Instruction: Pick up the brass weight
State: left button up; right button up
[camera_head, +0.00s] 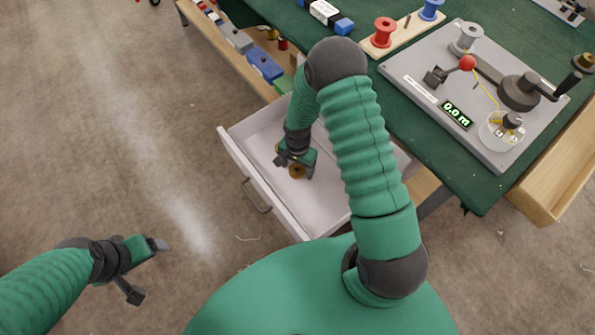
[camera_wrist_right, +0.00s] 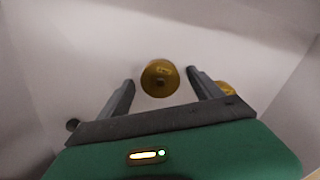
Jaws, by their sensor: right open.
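A round brass weight (camera_wrist_right: 160,78) lies on the white floor of an open drawer (camera_head: 257,186). In the right wrist view it sits between and just beyond the fingertips of my right gripper (camera_wrist_right: 160,80), which is open and empty. A second brass piece (camera_wrist_right: 226,88) shows partly behind the right-hand finger. In the head view my right gripper (camera_head: 292,163) reaches down into the drawer, and a brass piece (camera_head: 297,172) shows beside it, partly hidden. My left gripper (camera_head: 148,270) is at the lower left, above the floor, away from the drawer, with its fingers spread apart.
The green table (camera_head: 440,175) above carries a grey winding device (camera_head: 490,140) and a wooden spool rack (camera_head: 402,40). A shelf with blue boxes (camera_head: 264,65) stands behind the drawer.

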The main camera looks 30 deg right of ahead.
jog(key=shift+a+r, duration=0.1)
jog(key=shift+a, duration=0.1)
jog(key=c, duration=0.5)
grip_shut()
